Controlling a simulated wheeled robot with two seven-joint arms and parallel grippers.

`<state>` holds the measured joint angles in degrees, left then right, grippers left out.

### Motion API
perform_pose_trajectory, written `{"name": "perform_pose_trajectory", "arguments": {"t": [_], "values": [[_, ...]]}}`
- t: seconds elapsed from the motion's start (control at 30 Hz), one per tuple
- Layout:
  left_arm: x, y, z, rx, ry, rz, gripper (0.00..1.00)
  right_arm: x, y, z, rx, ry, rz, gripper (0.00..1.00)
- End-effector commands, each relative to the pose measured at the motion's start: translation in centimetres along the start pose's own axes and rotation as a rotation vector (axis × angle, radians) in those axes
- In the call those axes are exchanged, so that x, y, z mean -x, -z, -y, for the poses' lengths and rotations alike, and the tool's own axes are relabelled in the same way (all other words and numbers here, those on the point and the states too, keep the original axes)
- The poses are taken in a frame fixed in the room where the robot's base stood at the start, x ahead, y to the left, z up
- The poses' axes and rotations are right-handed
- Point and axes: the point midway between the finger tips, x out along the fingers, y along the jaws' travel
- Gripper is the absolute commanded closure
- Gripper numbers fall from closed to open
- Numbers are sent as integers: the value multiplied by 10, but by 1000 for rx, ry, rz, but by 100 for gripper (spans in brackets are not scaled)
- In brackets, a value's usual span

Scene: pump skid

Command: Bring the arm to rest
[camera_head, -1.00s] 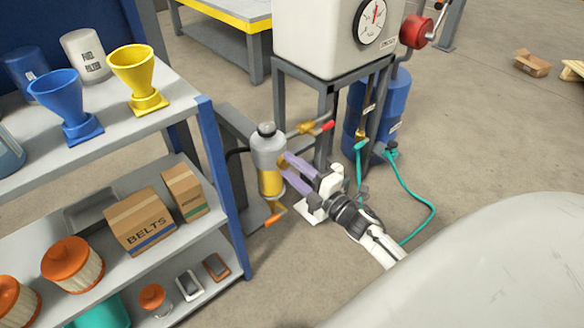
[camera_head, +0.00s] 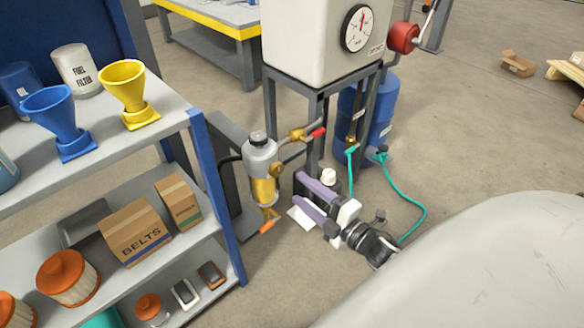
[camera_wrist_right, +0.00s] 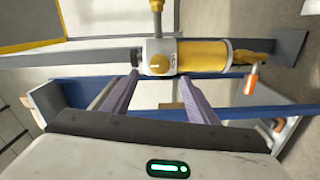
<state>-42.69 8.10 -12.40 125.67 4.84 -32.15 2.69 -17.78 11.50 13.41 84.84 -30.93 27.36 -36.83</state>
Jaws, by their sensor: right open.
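My right gripper (camera_head: 300,188) is open and empty, with its two purple fingers spread apart. It is low in front of the pump skid, just right of a grey-topped filter with a yellow bowl (camera_head: 262,188), and looks clear of it. In the right wrist view the fingers (camera_wrist_right: 158,80) point towards the same filter (camera_wrist_right: 204,56), which lies beyond the tips with nothing between them. My left gripper is not in view.
A shelf rack (camera_head: 205,160) with funnels, boxes and filters stands left. A grey tank with a gauge (camera_head: 358,28) stands on a frame behind the gripper. A blue drum (camera_head: 382,115) and green hose (camera_head: 422,197) are right. Open floor lies farther right.

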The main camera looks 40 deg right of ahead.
Motion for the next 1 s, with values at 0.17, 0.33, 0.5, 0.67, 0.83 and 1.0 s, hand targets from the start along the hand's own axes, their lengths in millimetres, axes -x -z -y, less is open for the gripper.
{"name": "perform_pose_trajectory", "arguments": {"t": [0.17, 0.33, 0.5, 0.67, 0.83, 1.0], "values": [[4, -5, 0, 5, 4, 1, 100, 20, 0, 0, -1, 0, 0, 47], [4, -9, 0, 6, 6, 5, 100, 24, 0, 0, -1, -2, 0, 47], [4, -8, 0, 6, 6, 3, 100, 24, 0, 0, -1, -1, 0, 47], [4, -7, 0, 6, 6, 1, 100, 24, 0, 0, -1, -1, 0, 47], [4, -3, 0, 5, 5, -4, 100, 23, 0, 0, -3, 0, 3, 47], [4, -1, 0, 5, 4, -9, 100, 19, -2, -2, -87, 38, 83, 47]]}}
